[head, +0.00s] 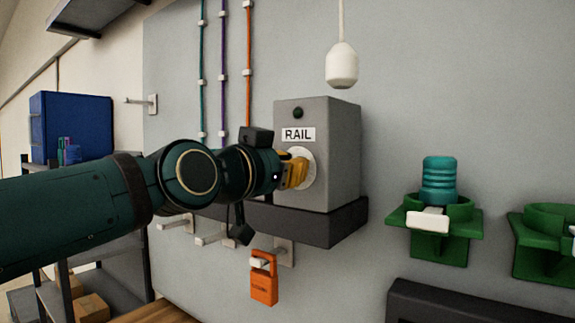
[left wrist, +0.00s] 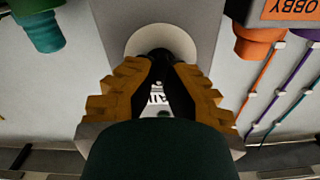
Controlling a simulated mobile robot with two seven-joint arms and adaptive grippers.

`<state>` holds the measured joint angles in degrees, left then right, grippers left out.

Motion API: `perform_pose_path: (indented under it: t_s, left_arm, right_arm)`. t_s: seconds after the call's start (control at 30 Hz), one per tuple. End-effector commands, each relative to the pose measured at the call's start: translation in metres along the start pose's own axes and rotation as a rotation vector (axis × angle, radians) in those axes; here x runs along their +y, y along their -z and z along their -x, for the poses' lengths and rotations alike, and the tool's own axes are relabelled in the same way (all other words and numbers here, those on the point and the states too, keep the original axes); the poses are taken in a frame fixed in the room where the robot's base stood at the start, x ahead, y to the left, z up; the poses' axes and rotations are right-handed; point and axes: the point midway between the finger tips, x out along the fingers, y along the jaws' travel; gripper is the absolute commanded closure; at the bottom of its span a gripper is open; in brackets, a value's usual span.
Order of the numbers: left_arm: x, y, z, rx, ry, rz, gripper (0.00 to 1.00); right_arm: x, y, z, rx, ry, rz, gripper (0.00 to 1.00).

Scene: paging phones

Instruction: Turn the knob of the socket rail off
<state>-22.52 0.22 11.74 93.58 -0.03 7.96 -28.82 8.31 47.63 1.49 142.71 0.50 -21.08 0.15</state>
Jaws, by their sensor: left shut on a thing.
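The socket rail unit is a grey box (head: 337,150) labelled RAIL, standing on a dark shelf (head: 310,222) at the wall. A small dark green lamp (head: 298,113) sits above the label. On its left-facing front is a white round dial plate (head: 309,157), also in the left wrist view (left wrist: 186,42). My left gripper (head: 296,172) reaches it from the left. In the left wrist view its yellow fingers (left wrist: 160,75) are shut on the black knob (left wrist: 160,56) at the plate. The fingers hide most of the knob, so its pointing direction is unclear.
An orange padlock-like tag (head: 263,284) hangs on a hook below the shelf. A white pendant (head: 341,66) hangs above right. Green holders, one with a teal ribbed piece (head: 439,180), are at right. Coloured cables (head: 224,70) run up the wall. A blue box (head: 72,127) is far left.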

Motion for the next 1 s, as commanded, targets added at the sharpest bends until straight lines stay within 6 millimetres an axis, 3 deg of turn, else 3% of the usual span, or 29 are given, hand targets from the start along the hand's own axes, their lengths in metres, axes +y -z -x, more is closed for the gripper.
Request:
perform_pose_path:
  t_s: [1.0]
  left_arm:
    - [-0.006,0.004,0.001,0.015,-0.001,0.886,1.00]
  right_arm:
    - [-0.005,0.002,0.015,0.000,0.003,0.000,0.41]
